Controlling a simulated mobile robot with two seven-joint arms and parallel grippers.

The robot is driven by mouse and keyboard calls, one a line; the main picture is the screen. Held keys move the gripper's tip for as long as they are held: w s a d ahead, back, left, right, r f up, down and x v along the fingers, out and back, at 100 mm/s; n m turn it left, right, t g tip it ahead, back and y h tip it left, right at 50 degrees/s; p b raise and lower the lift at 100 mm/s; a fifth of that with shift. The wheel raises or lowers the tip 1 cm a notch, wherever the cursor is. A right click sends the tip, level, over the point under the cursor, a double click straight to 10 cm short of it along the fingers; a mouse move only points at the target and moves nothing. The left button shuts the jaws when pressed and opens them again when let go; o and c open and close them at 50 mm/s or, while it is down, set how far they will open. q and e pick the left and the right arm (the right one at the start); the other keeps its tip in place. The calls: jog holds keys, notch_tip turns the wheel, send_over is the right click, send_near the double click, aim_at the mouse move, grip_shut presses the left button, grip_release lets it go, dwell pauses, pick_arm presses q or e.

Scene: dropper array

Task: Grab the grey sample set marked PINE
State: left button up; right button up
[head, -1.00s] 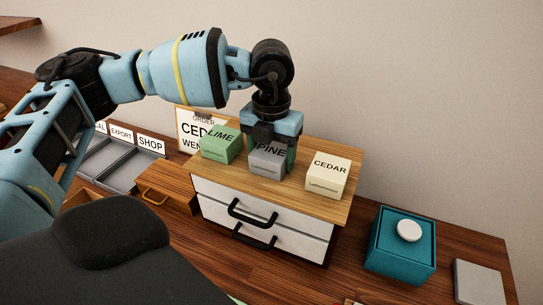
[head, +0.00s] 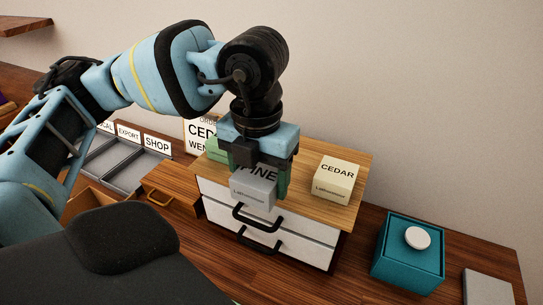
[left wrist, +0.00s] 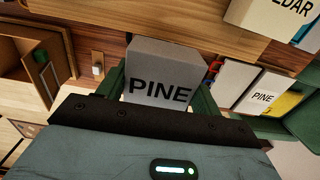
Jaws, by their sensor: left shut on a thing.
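The grey PINE box (head: 253,192) is held between the green fingers of my left gripper (head: 260,180). In the head view it overlaps the front edge of the cabinet top and the upper drawer front. In the left wrist view the box (left wrist: 165,72) sits between both fingers with its PINE lettering facing the camera. The gripper hides part of its top in the head view. The cream CEDAR box (head: 337,178) stands on the cabinet top to the right. The green box (head: 215,149) is mostly hidden behind my gripper. My right gripper is not in view.
The wooden cabinet (head: 352,202) has white drawers with black handles. A teal box (head: 407,262) with a white knob stands to the right. Grey trays (head: 118,163) with EXPORT and SHOP signs are at left. A pale PINE-labelled item (left wrist: 262,97) shows in the wrist view.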

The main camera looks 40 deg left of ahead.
pick_arm(q)
jog(key=shift+s+d+r, duration=0.1)
jog(key=shift+s+d, duration=0.25)
jog(key=shift+s, duration=0.45)
jog(key=shift+s+d+r, duration=0.1)
jog(key=shift+s+d, duration=0.2)
jog(key=shift+s, duration=0.55)
jog(key=shift+s+d+r, duration=0.1)
jog(key=shift+s+d, duration=0.25)
jog(key=shift+s, duration=0.45)
